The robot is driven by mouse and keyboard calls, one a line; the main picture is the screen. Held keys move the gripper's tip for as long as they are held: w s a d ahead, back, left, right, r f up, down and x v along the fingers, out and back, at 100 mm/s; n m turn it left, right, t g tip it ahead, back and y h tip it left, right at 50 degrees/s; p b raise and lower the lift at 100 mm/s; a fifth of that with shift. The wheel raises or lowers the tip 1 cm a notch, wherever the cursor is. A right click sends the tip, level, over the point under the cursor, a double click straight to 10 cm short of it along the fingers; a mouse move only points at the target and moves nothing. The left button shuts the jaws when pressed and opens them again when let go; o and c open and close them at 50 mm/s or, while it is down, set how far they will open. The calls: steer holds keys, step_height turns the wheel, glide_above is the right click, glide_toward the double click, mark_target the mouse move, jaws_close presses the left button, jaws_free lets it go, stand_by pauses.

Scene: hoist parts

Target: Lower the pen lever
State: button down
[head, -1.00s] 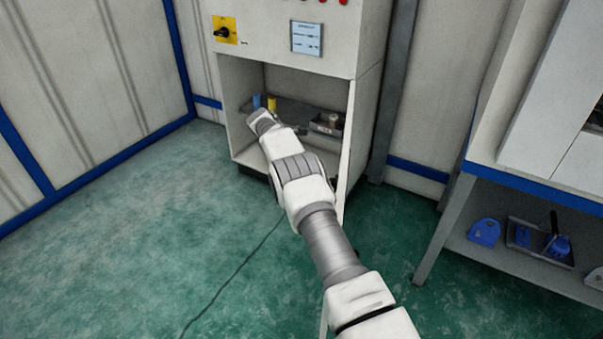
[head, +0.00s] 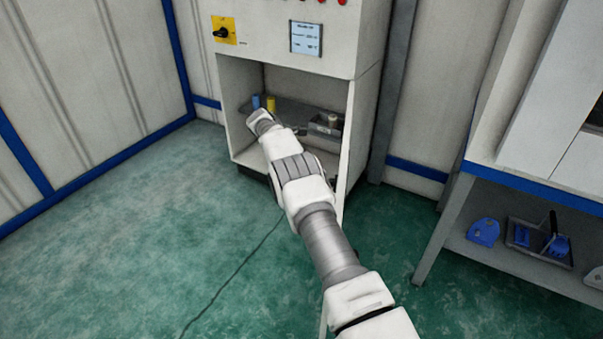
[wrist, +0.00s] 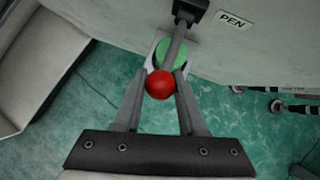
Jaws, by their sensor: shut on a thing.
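The pen lever shows in the wrist view as a dark bar (wrist: 178,34) ending in a red ball knob (wrist: 160,84). A green disc (wrist: 172,53) lies behind the bar, and a "PEN" label (wrist: 234,20) is on the pale panel to its right. My gripper (wrist: 161,86) has its two fingers on either side of the red knob, shut on it. In the head view my arm reaches to the front of the grey cabinet (head: 297,60); the lever and my fingers cannot be made out there.
In the cabinet's open bay stand a blue cylinder (head: 256,102), a yellow cylinder (head: 271,104) and a grey bin (head: 322,129). A yellow switch plate (head: 224,30) and a display (head: 306,39) are above. A workbench (head: 535,180) is at right.

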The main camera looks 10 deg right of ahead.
steer(key=shift+c, duration=2.4)
jaws_free()
steer(key=shift+a+f, duration=0.1)
steer(key=shift+f, duration=0.05)
steer(key=shift+a+r, duration=0.1)
steer(key=shift+r, duration=0.3)
steer(key=p+v, duration=0.1)
steer(key=v, duration=0.5)
steer(key=shift+a+r+p, duration=0.25)
steer(key=shift+r+p, duration=0.05)
